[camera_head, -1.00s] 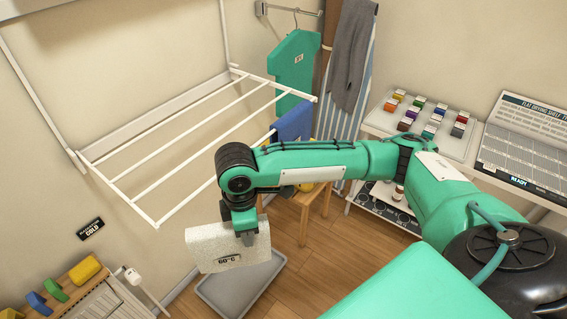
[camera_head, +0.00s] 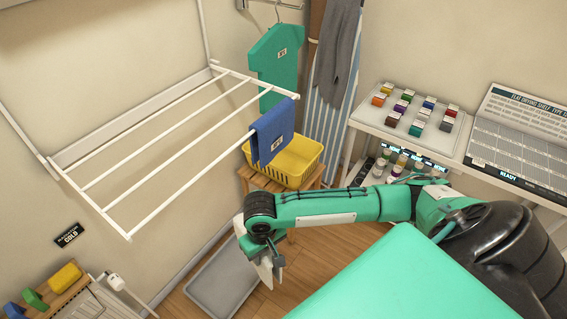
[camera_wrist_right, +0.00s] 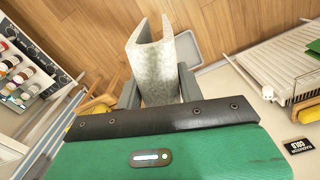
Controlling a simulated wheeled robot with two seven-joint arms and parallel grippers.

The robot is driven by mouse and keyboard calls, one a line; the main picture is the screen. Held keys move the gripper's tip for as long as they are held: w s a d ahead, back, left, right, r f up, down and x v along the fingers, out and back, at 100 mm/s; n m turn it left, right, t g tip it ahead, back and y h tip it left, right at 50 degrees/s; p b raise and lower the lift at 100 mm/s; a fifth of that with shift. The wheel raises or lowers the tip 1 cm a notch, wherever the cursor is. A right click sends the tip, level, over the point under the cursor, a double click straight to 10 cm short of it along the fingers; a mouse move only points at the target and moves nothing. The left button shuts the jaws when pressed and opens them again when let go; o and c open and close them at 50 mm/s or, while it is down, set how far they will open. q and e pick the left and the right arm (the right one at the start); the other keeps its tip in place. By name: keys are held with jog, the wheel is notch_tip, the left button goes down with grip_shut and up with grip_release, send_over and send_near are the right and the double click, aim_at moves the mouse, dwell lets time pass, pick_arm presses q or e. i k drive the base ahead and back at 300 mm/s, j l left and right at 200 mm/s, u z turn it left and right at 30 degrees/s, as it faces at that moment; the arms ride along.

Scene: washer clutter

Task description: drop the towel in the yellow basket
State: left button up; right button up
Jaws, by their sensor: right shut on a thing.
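My right gripper (camera_head: 267,258) is shut on a pale grey-white folded towel (camera_head: 265,274), seen almost edge-on in the head view. The wrist view shows the towel (camera_wrist_right: 152,62) hanging folded between the two grey fingers of the gripper (camera_wrist_right: 158,90). The yellow basket (camera_head: 284,169) stands on a wooden stool behind my right forearm, up and right of the gripper. The towel is well apart from it. A blue cloth (camera_head: 272,133) hangs on the rack's end and hides part of the basket. My left gripper is out of view.
The white drying rack (camera_head: 150,150) juts from the wall left of the basket. A grey tray (camera_head: 222,284) lies on the floor below the gripper. A white shelf (camera_head: 385,118) with several coloured blocks stands at right. A teal shirt (camera_head: 277,62) hangs behind the basket.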

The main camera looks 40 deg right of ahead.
aim_at(293, 171)
jog(key=i+l+u, duration=0.1)
jog(key=l, duration=0.55)
jog(key=i+l+u, duration=0.1)
jog(key=l, duration=0.55)
jog(key=i+l+u, duration=0.1)
jog(key=l, duration=0.55)
jog(key=i+l, duration=0.1)
jog(key=l, duration=0.2)
jog(key=i+l+u, duration=0.1)
jog(key=i+l, duration=0.15)
jog(key=l, duration=0.3)
jog(key=u, duration=0.05)
